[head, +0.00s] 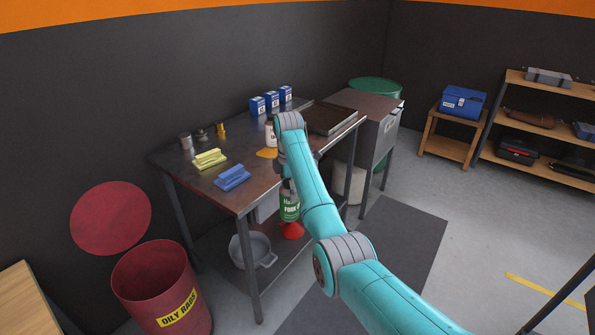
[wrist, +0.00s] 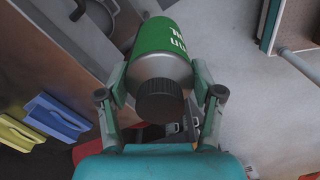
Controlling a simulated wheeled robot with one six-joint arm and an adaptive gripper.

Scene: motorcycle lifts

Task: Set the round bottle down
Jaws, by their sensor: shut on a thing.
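The round bottle is green with white lettering, a silver shoulder and a black cap (wrist: 160,100). In the head view the bottle (head: 290,207) hangs at the front edge of the steel workbench (head: 218,192), its label facing out. My gripper (head: 288,186) is shut on its upper part, partly hidden by my arm. In the wrist view my gripper's fingers (wrist: 160,78) press the bottle from both sides, with the cap toward the camera. The bottle looks clear of the bench top, beside its edge. Its base is out of sight in the wrist view.
A grey pot (head: 250,250) and red funnel (head: 292,231) sit below.

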